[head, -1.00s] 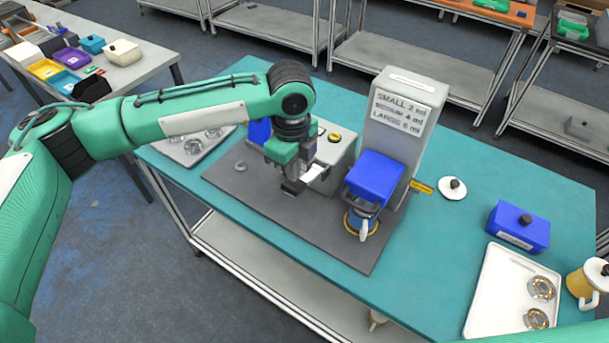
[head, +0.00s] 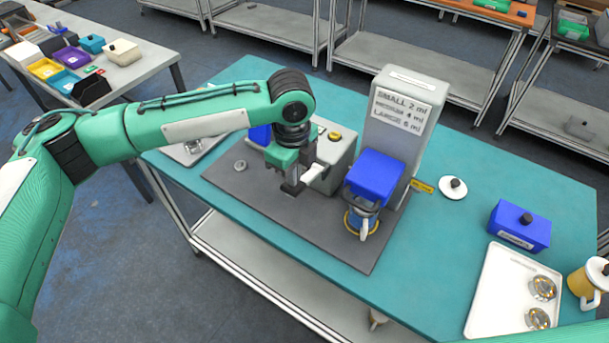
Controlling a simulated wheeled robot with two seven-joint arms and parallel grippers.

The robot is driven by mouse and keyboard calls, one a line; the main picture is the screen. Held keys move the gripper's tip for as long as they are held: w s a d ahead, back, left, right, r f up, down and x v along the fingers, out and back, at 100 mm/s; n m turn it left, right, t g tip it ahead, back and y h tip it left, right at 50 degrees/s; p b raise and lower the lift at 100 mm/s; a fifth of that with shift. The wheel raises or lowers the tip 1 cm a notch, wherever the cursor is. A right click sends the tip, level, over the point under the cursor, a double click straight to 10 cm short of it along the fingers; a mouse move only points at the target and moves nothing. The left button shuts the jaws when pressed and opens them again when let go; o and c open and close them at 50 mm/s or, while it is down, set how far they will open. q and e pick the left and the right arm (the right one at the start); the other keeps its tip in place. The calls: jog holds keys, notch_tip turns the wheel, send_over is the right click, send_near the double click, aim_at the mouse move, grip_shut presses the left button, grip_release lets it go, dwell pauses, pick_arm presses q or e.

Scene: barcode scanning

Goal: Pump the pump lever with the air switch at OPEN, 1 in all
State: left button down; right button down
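My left gripper (head: 292,188) points down over the dark grey mat, in front of the grey box (head: 338,158). A white piece (head: 315,172), which looks like the pump lever, sticks out from the box right beside the fingers. I cannot tell whether the fingers touch it or how far apart they are. A yellow-ringed round control (head: 335,136) sits on top of the box. I cannot make out an air switch or an OPEN mark. My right gripper is not in view.
A grey tower (head: 402,125) with a volume sign and a blue block (head: 375,178) stands right of the box, above a yellow-ringed vessel (head: 361,222). A white lid (head: 453,188), blue box (head: 519,226), white tray (head: 490,290) and yellow mug (head: 585,285) stand at right.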

pick_arm(q)
jog(key=shift+f+b, duration=0.75)
jog(key=shift+f, duration=2.4)
jog(key=shift+r, duration=0.1)
notch_tip(320, 180, up, 7)
jog(key=p, duration=0.7)
jog(key=shift+w, duration=0.1)
jog(key=shift+r+p, duration=0.4)
jog(key=shift+p, duration=0.1)
